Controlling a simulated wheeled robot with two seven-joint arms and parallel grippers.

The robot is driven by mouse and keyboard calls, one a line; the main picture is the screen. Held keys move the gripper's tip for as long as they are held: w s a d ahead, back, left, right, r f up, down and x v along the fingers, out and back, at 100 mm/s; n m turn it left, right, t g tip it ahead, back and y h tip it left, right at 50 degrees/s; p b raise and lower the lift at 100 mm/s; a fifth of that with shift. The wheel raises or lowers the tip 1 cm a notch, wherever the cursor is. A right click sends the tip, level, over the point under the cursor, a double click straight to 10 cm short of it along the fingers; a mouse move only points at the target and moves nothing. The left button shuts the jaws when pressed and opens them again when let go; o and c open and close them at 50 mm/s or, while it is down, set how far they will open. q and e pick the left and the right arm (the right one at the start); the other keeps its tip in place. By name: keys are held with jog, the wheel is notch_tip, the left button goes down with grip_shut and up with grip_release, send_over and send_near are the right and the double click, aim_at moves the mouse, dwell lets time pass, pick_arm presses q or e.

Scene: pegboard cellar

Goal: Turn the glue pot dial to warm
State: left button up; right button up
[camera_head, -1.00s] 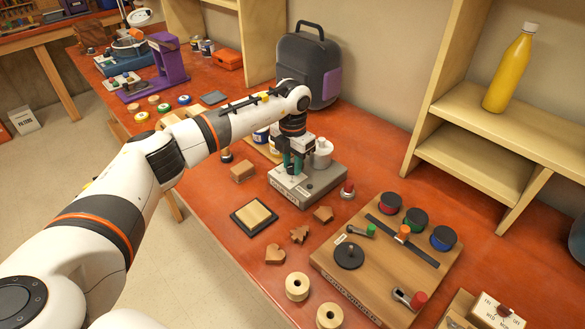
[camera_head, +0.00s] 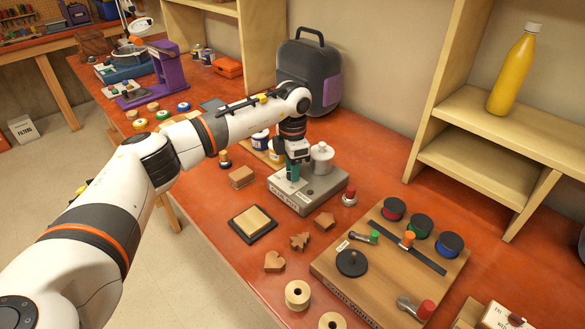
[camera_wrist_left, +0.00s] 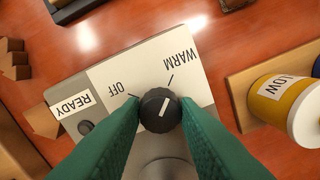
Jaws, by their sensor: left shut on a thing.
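The glue pot (camera_head: 321,157) is a light pot on a grey base (camera_head: 318,193). In the left wrist view, the base's pale panel (camera_wrist_left: 120,72) carries the labels OFF and WARM, each with a tick. The black dial (camera_wrist_left: 160,110) sits between my green fingertips. Its white line points up and slightly right, close to the direction of the WARM tick. My left gripper (camera_head: 293,173) reaches down onto the base's front and is shut on the dial; it also fills the lower left wrist view (camera_wrist_left: 160,112). In the head view my fingers hide the dial. My right gripper is out of view.
A READY label (camera_wrist_left: 72,105) and lamp lie beside the panel. A red-topped button (camera_head: 350,197) stands right of the base. Wooden blocks (camera_head: 242,177) lie to the left, and a yellow LOW jar (camera_wrist_left: 283,100) is close by. A wooden board with knobs (camera_head: 390,262) lies in front.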

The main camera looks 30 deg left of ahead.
pick_arm(q)
jog(key=shift+r, duration=0.1)
jog(key=o, duration=1)
jog(key=shift+c, duration=0.2)
notch_tip(320, 180, up, 12)
jog(key=b, duration=0.2)
